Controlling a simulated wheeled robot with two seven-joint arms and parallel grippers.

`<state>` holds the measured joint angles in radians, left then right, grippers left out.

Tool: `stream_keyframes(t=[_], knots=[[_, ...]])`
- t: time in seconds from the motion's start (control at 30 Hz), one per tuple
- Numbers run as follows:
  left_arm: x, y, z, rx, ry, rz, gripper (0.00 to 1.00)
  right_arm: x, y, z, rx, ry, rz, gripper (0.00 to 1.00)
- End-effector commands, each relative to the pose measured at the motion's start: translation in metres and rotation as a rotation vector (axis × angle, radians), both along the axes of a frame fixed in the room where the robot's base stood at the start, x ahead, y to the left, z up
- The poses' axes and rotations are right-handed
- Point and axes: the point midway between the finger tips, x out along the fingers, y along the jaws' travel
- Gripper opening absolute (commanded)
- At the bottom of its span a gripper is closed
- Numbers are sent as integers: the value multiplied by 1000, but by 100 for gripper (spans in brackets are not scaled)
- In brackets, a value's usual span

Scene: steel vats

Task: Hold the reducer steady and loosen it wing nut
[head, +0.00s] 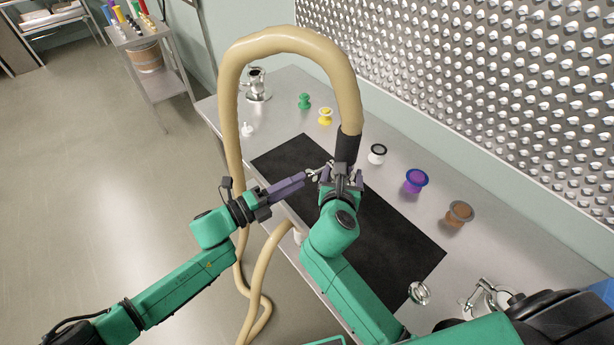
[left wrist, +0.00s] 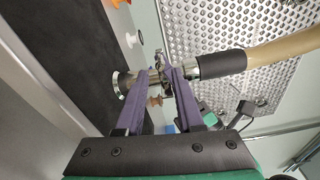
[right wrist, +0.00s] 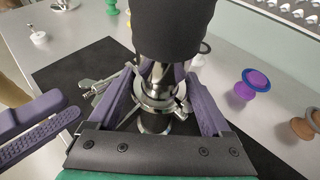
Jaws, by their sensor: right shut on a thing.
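The steel reducer (right wrist: 158,100) hangs under the black cuff (right wrist: 175,28) of a thick beige hose. My right gripper (right wrist: 157,92) is shut on the reducer, one purple finger on each side. A clamp rings the reducer, and its wing nut (right wrist: 97,86) sticks out to the left in the right wrist view. My left gripper (head: 306,175) comes in from the left, its fingertips close to the wing nut. Its fingers look a little apart in the left wrist view (left wrist: 155,72), with metal parts of the clamp beyond or between the tips; exact contact cannot be told.
A black mat (head: 395,235) covers the middle of the steel bench. Green (head: 304,101), yellow (head: 325,116), purple (head: 416,181) and brown (head: 459,213) spool-shaped pieces stand along the back. The beige hose (head: 228,120) arches over the bench and hangs down its front.

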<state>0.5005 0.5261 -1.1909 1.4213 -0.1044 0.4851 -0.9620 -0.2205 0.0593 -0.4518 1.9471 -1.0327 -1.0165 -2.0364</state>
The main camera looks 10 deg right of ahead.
Motion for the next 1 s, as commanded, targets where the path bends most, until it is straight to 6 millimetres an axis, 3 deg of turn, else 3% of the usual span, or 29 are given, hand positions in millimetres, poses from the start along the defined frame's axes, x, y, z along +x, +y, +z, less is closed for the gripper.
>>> stream_keyframes(t=[0.1, 0.2, 0.47, 0.57, 1.0], knots=[[8, -23, 1, 0, -2, -1, 36, 0, 0, -1, 0, 1, 0, 0], [12, -32, 0, -1, -1, 0, 36, 0, 0, -1, 1, 2, 0, 0], [13, -35, 0, 0, -1, 0, 36, 0, 0, -1, 1, 2, 0, 0], [13, -35, 0, 0, -1, 0, 2, 0, 0, -1, 1, 2, 0, 0], [13, -35, 0, -10, 27, 0, 0, 0, 0, -1, 1, 2, 0, 0]])
